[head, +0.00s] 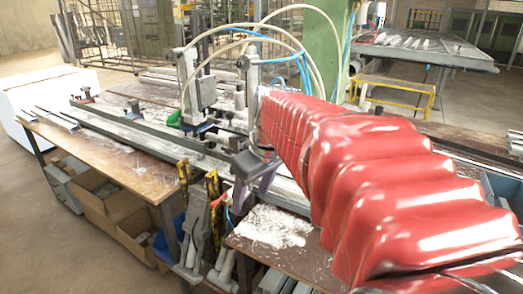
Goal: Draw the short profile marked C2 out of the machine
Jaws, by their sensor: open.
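The machine (188,75) is a clamp unit with upright cylinders and hoses, standing over a long rail on the bench. My red-sleeved arm comes in from the right and hides part of it. My gripper (254,190) is at the arm's far end, in front of the machine at the bench's front edge. Its purple-grey fingers point down and are apart, with no profile visible between them. I cannot make out a profile marked C2; no marking is readable at this size, and the area behind my arm is hidden.
A long metal rail (140,136) runs along the wooden bench (120,165). Several thin profiles (50,118) lie at its left end. White shavings (272,227) cover a lower board at the front. Cardboard boxes (105,205) stand below. A green column (322,45) rises behind.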

